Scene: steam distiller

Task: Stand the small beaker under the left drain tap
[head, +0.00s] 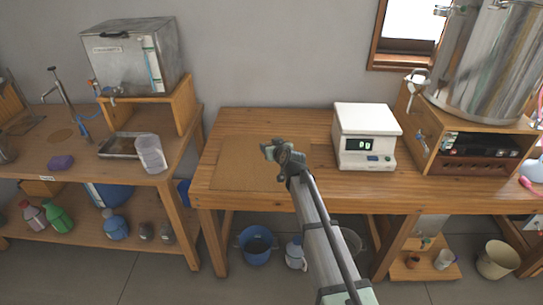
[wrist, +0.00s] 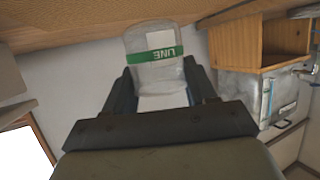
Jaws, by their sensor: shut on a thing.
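That view is upside down, so the beaker looks about upright. In the head view the gripper mostly hides it. A steel box tank (head: 130,60) stands on a wooden stand at the left, with a small tap (head: 114,91) low on its front; the tank also shows in the wrist view (wrist: 262,100). I cannot tell if this is the left drain tap.
A clear jug (head: 150,153) stands on the left bench beside a shallow metal tray (head: 122,146). A purple sponge (head: 61,162) lies farther left. A white scale (head: 366,137) is right of my gripper. A gap separates the two benches. The brown board (head: 238,165) is clear.

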